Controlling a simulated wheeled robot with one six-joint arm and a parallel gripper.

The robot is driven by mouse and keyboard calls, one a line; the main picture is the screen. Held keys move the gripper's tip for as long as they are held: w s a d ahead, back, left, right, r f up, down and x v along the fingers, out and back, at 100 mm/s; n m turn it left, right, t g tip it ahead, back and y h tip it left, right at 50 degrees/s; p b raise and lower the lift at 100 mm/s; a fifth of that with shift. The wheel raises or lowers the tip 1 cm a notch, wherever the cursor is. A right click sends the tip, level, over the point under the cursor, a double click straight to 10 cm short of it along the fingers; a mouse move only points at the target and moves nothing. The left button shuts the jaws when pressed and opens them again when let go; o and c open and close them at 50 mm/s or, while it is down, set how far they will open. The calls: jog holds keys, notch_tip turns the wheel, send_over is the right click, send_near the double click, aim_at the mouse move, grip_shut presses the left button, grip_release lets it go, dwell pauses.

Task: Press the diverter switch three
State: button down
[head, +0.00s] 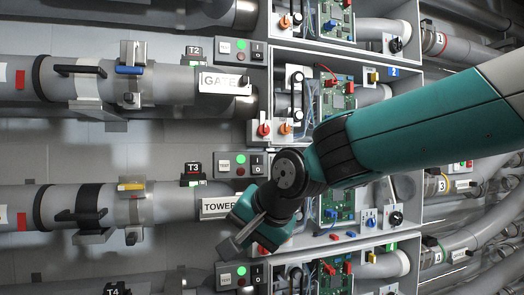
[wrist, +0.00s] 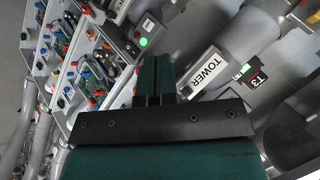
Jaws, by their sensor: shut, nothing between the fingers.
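No switch carries a readable diverter name, so I cannot tell which one is diverter switch three. In the T3 row, a grey box with a lit green button and a dark switch (head: 257,163) sits right of the T3 label (head: 193,168). The panel in that row has a blue toggle switch (head: 371,218) and a black knob (head: 396,218). My gripper (head: 240,236) is shut and empty, in front of the area between the TOWER plate (head: 215,208) and the panels. In the wrist view its fingers (wrist: 158,78) lie together beside the TOWER plate (wrist: 205,72).
Panels with green circuit boards (head: 335,98) fill the middle. Thick grey pipes (head: 160,85) with clamps and levers run along the left. My arm crosses from the right and hides part of the T3 panel.

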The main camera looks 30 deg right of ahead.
aim_at(260, 171)
jog(key=w+d+r+m+t+h+p, duration=0.1)
jog(key=w+d+r+m+t+h, duration=0.1)
jog(key=d+r+m, duration=0.3)
jog(key=w+d+r+m+t+h+p, duration=0.2)
jog(key=d+r+m, duration=0.4)
jog(key=r, duration=0.4)
jog(key=shift+w+d+r+h, duration=0.35)
jog(key=shift+d+r+h, duration=0.05)
jog(key=shift+d+h, duration=0.15)
jog(key=shift+w, duration=0.1)
jog(key=p+x, duration=0.6)
jog(key=x, duration=0.7)
jog(key=shift+w+p, duration=0.15)
jog(key=shift+p, duration=0.15)
jog(key=shift+w+d+f, duration=0.1)
jog(key=shift+w+f, duration=0.05)
jog(key=shift+w, duration=0.05)
jog(key=shift+f, duration=0.1)
